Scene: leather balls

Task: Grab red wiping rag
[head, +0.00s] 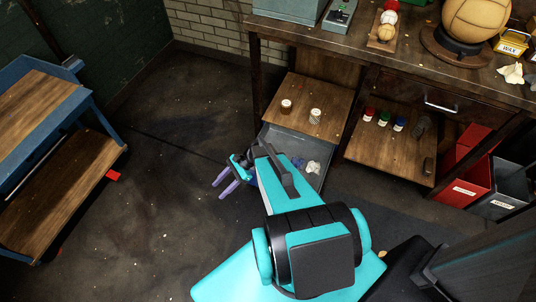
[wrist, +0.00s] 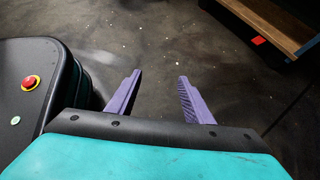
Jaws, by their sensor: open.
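My gripper (head: 222,184) is open and empty, its two purple fingers apart above the dark floor. In the wrist view the gripper (wrist: 159,76) shows bare floor between and beyond its fingers. No red wiping rag can be clearly made out.
A blue cart (head: 88,103) with wooden shelves stands at left. A workbench (head: 345,43) at upper right holds a leather ball (head: 476,18). Small jars stand on its lower shelves. Red (head: 464,176) and grey bins (head: 499,199) stand at right. The floor between cart and bench is open.

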